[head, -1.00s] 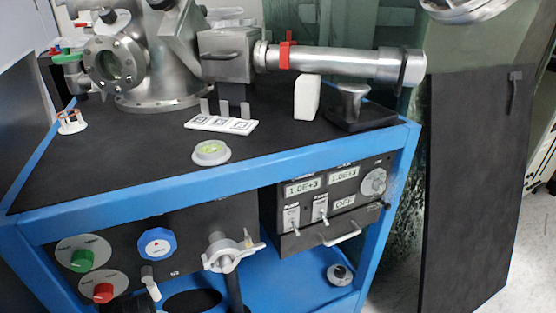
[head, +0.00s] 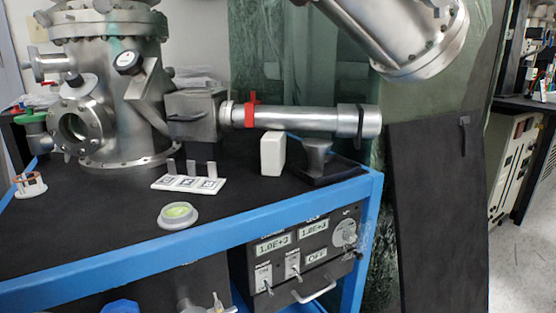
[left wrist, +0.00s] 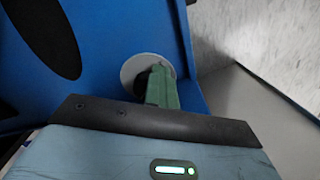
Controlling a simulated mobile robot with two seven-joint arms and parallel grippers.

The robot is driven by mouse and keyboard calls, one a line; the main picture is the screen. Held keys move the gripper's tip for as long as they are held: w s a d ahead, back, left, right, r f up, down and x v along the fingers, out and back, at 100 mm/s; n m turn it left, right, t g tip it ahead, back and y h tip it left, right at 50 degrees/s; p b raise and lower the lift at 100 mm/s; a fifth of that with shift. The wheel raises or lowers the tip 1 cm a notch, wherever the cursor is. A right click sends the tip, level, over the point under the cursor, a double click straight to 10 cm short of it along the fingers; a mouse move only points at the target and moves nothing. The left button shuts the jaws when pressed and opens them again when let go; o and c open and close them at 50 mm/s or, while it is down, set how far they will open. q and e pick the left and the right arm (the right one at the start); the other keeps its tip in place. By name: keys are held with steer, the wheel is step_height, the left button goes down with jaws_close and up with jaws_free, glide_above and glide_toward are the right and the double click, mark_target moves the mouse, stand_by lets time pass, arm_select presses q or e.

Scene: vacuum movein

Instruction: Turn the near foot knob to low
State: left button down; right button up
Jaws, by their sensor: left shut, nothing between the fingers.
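In the left wrist view, a pale round disc with a dark centre (left wrist: 130,70) sits on a blue surface. It looks like the near foot knob, but its setting cannot be read. My left gripper (left wrist: 158,72) shows as green fingers, shut and empty. The fingers overlap the disc's middle and hide part of it. I cannot tell whether they touch it. The head view shows neither this knob nor either gripper.
A blue-framed bench (head: 200,230) carries a steel chamber (head: 105,110) and a white block (head: 272,154). A control panel (head: 300,255) with switches hangs below. A dark upright panel (head: 438,215) stands at right. A black oval opening (left wrist: 45,30) lies near the knob.

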arm_select(q)
steer(key=shift+w+a, duration=0.15)
steer(key=shift+w, duration=0.3)
steer(key=shift+w+p, duration=0.1)
steer(key=shift+p, duration=0.2)
steer(key=shift+w, duration=0.45)
steer(key=shift+w+a, duration=0.1)
steer(key=shift+w, duration=0.05)
steer(key=shift+w+a, duration=0.1)
